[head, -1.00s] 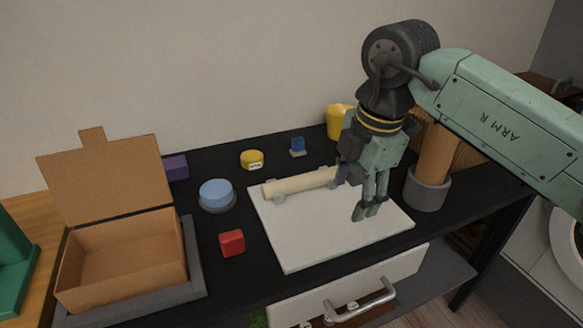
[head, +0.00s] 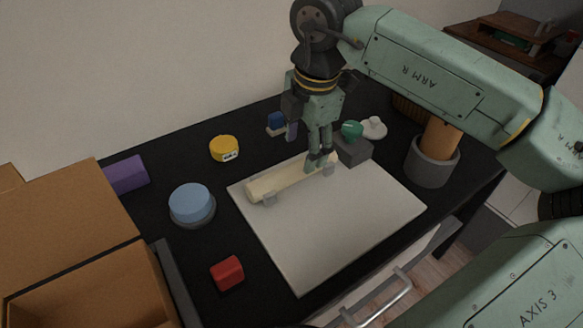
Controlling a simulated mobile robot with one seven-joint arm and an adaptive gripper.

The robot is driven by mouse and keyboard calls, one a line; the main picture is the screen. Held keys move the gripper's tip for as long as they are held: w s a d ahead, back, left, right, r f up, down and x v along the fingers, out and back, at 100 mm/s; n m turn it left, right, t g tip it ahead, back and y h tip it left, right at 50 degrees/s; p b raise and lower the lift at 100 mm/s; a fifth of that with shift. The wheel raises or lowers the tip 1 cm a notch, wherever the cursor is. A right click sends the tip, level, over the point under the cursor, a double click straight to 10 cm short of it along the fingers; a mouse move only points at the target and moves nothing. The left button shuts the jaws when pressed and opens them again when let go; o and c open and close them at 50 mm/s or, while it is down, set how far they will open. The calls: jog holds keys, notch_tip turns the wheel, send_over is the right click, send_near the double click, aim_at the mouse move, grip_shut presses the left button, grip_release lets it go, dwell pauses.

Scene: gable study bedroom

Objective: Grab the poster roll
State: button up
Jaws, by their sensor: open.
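The poster roll (head: 287,183) is a cream cylinder lying on small grey rests near the back edge of a white board (head: 340,232). My gripper (head: 319,162) points down at the right part of the roll. Its fingers overlap the roll in the picture, hiding a little of it. I cannot tell whether they are around the roll or just above or in front of it. The gripper is open and does not hold the roll.
An open cardboard box (head: 95,285) stands at the left. A blue round thing (head: 192,202), a red block (head: 227,273), a yellow tape measure (head: 224,149) and a purple block (head: 126,175) lie around the board. An orange cylinder in a grey holder (head: 432,168) stands right.

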aim_at(297, 166)
jog(key=f, duration=0.2)
jog(key=f+p, duration=0.1)
jog(key=f, duration=0.1)
jog(key=a+f, duration=0.1)
jog(key=f, duration=0.1)
jog(key=shift+w+a+f+p, duration=0.1)
jog(key=shift+w+f+p, duration=0.1)
jog(key=shift+p, duration=0.1)
jog(key=c, duration=1.3)
